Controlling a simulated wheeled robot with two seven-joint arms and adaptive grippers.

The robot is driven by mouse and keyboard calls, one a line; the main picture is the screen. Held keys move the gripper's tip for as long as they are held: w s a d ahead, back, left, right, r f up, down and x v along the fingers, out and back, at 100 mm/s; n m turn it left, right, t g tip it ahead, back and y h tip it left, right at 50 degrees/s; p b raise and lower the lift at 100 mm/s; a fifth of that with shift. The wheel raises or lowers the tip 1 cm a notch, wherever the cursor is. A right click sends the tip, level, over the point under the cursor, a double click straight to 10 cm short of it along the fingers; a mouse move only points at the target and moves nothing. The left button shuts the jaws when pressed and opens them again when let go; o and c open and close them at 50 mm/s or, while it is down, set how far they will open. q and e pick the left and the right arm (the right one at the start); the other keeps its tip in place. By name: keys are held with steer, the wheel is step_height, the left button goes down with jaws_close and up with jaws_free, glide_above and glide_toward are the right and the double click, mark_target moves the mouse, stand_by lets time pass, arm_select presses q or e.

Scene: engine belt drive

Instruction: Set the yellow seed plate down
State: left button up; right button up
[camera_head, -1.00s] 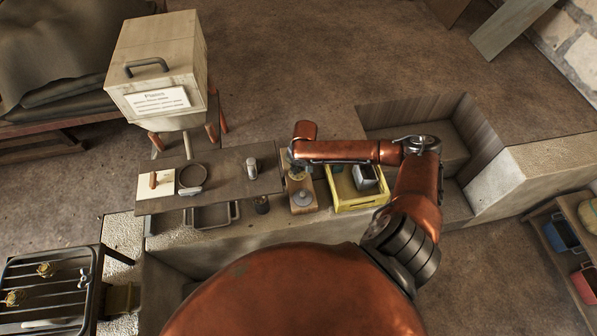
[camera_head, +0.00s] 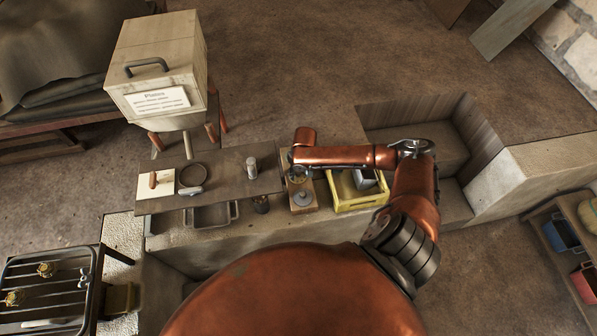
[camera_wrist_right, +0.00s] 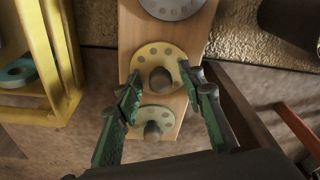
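The yellow seed plate (camera_wrist_right: 150,56) is a flat disc with a ring of small holes, over the middle of a wooden board (camera_wrist_right: 189,34) in the right wrist view. A dark rounded knob (camera_wrist_right: 160,79) shows at its centre; I cannot tell if the plate rests on the board. My right gripper (camera_wrist_right: 160,78) has its green fingertips at opposite edges of the plate. Whether they press on it or stand just clear is not clear. In the head view the right gripper (camera_head: 298,174) is over the board's far end, and the plate is hardly visible. My left gripper is out of view.
A paler plate with a knob (camera_wrist_right: 154,121) lies on the same board, and a grey disc (camera_wrist_right: 172,5) at its other end. A yellow crate (camera_head: 362,206) stands close on the right.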

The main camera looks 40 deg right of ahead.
mark_target(301, 179)
step_height(301, 179, up, 12)
steer(key=s, duration=0.1)
steer(key=shift+s+p, duration=0.35)
steer(key=shift+s, duration=0.05)
stand_by(0.4)
